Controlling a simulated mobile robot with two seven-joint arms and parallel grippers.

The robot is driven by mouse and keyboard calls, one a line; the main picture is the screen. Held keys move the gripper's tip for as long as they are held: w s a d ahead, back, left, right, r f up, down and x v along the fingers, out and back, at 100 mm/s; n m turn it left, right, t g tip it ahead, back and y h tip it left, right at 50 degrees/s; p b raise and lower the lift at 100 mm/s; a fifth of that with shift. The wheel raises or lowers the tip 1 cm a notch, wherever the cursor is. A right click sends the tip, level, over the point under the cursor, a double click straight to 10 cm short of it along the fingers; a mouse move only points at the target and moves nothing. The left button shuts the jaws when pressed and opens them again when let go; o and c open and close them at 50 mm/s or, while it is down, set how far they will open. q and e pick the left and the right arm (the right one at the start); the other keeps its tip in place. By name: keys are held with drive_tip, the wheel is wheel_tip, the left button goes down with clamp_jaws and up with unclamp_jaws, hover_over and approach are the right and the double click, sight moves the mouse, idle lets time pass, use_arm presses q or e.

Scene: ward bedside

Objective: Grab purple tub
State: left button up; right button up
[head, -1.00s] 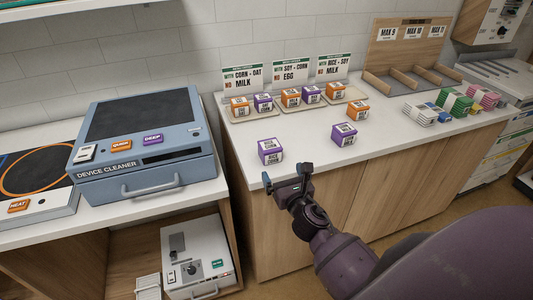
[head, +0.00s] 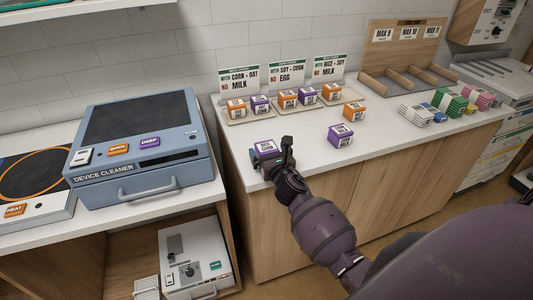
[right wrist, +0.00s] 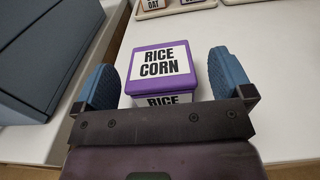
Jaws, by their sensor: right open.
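A purple tub (right wrist: 160,62) labelled "RICE CORN" sits on the white counter in the right wrist view, between the spread fingers of my right gripper (right wrist: 164,85). The fingers stand to either side with a gap at each side. In the head view this tub (head: 265,146) is partly hidden behind my right gripper (head: 272,160) near the counter's front edge. Another purple tub (head: 340,135) stands to its right on the counter. My left gripper is not in view.
Trays (head: 237,119) with orange and purple tubs stand at the back under label cards. An orange tub (head: 354,111) stands at the right. The blue device cleaner (head: 140,175) is to the left. Stacked coloured packs (head: 450,104) lie further right.

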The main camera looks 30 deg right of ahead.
drive_tip(key=c, duration=1)
drive_tip(key=shift+c, duration=0.5)
drive_tip(key=shift+r, duration=0.15)
